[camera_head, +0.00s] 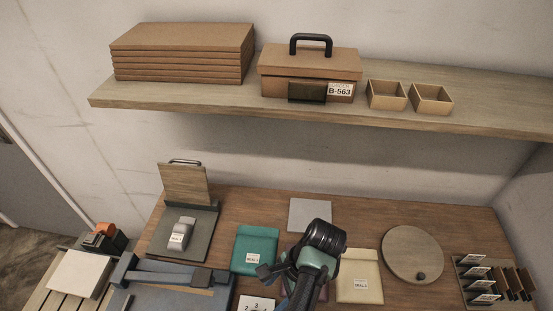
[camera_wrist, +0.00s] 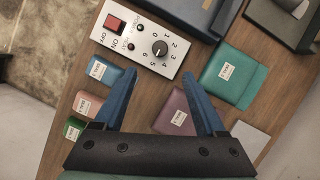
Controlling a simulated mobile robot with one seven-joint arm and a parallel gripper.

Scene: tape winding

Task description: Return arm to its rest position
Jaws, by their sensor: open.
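My gripper (camera_wrist: 158,82) shows in the wrist view with its two blue fingers spread wide apart and nothing between them. It is above the wooden table (camera_wrist: 88,150). A white control box (camera_wrist: 140,38) with a red switch and a black dial is in view beyond the fingertips. A purple labelled packet (camera_wrist: 178,112) lies on the table near the right finger. In the head view my arm (camera_head: 318,262) rises from the bottom edge over the table, between the teal packet (camera_head: 255,248) and the cream packet (camera_head: 360,277). The fingertips are hard to make out there.
A shelf (camera_head: 200,98) above holds stacked boards, a handled case (camera_head: 305,72) and two small open boxes. A round wooden disc (camera_head: 411,254) and a rack (camera_head: 482,280) stand on the right. A blue-grey machine (camera_head: 170,290) and an upright clip stand (camera_head: 186,185) are on the left.

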